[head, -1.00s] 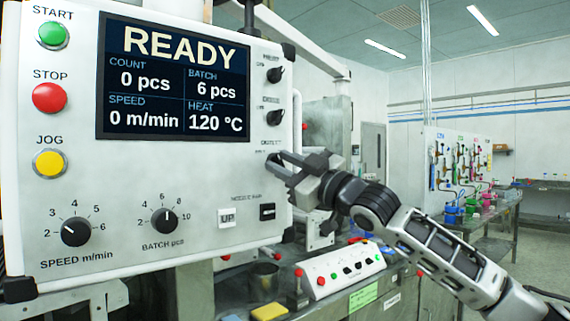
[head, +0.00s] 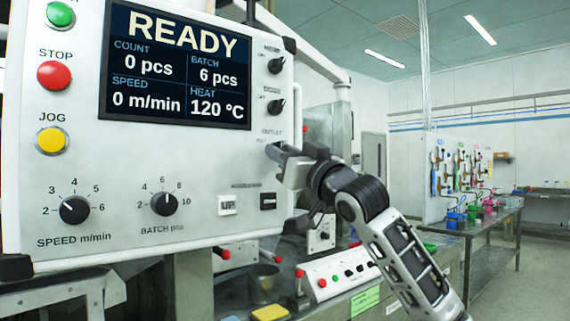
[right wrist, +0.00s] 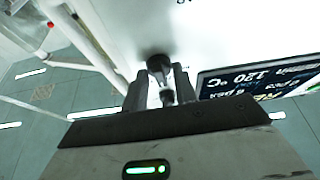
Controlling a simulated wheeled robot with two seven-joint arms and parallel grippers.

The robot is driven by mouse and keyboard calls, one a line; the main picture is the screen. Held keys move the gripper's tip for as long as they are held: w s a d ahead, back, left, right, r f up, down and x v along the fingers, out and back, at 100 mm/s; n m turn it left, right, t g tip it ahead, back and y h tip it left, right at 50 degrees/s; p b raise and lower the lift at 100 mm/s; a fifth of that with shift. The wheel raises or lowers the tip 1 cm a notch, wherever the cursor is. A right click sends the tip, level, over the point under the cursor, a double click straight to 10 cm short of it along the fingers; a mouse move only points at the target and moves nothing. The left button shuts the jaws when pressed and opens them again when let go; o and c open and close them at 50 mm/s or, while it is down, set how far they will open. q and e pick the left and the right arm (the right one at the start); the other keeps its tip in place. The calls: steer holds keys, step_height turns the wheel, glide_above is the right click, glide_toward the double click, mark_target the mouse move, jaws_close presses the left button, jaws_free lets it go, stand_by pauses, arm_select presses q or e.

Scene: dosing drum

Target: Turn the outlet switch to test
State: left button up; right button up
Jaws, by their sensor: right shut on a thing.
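The white control panel (head: 130,175) fills the left of the head view, with a screen reading READY (head: 178,65). The outlet switch is the lowest of three small knobs on its right edge, under the OUTLET label (head: 271,132). In the head view my right gripper hides this knob. In the right wrist view the dark outlet switch (right wrist: 160,68) stands between the two fingers. My right gripper (head: 277,154) is shut on it; it also shows in the right wrist view (right wrist: 163,85). The switch's setting cannot be read. My left gripper is out of view.
Two other black knobs (head: 276,65) sit above the outlet switch. The speed dial (head: 74,210) and batch dial (head: 164,203) are lower left. A small white button box (head: 340,277) stands on the bench below. Open floor lies to the right.

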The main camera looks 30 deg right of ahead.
arm_select(q)
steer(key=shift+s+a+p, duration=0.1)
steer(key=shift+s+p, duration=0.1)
steer(key=shift+p, duration=0.25)
arm_select(e)
steer(key=m+h, duration=0.1)
steer(key=m, duration=0.2)
steer(key=m+h, duration=0.2)
steer(key=m, duration=0.1)
steer(key=m+g+h, duration=0.1)
steer(key=m, duration=0.2)
steer(key=shift+a+r+h, duration=0.1)
steer(key=shift+a+h, duration=0.1)
steer(key=shift+h, duration=0.1)
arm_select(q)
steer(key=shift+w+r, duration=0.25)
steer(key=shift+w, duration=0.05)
arm_select(e)
steer(key=shift+m, duration=0.4)
steer(key=o, duration=1)
steer(key=shift+c, duration=0.2)
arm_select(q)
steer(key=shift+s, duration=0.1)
